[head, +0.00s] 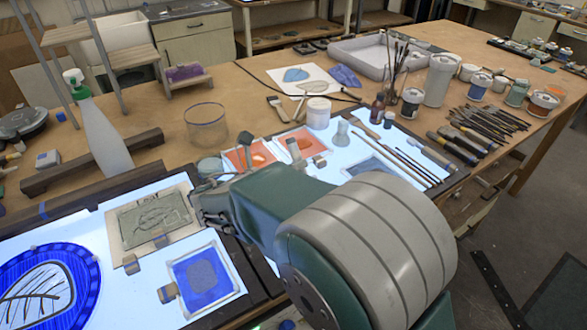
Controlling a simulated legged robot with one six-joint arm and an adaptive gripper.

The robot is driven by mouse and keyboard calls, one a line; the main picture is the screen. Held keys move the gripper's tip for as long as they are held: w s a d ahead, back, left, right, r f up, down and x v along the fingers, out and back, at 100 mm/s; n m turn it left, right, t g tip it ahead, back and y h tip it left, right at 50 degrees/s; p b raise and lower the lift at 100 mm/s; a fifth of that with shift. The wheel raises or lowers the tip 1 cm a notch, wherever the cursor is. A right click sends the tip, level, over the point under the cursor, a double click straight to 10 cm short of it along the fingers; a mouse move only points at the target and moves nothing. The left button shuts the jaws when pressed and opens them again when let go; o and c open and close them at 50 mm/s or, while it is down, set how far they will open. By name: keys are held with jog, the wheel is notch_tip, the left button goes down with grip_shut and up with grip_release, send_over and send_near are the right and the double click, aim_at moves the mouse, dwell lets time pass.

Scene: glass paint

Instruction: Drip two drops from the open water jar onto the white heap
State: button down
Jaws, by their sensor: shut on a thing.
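A white slab (278,75) at the back carries a blue heap (296,74) and a pale oval patch (314,87), which may be the white heap. My gripper (207,203) is at the end of my green arm, nearer than the jar and apart from it, over the light table. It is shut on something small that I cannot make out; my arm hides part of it.
A spray bottle (103,135) stands left of the jar. Orange glass panels (250,154) and a white pot (318,112) lie beyond my arm. Brushes in a holder (388,85), jars and tools fill the right. A blue glass panel (203,280) lies in front of my gripper.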

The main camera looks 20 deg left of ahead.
jog(key=shift+s+a, duration=1.15)
jog(key=shift+a, duration=0.2)
jog(key=shift+f, duration=0.1)
jog(key=shift+f, duration=0.75)
jog(key=shift+f, duration=0.35)
dwell(0.4)
jog(key=shift+r, duration=1.15)
jog(key=shift+r, duration=0.15)
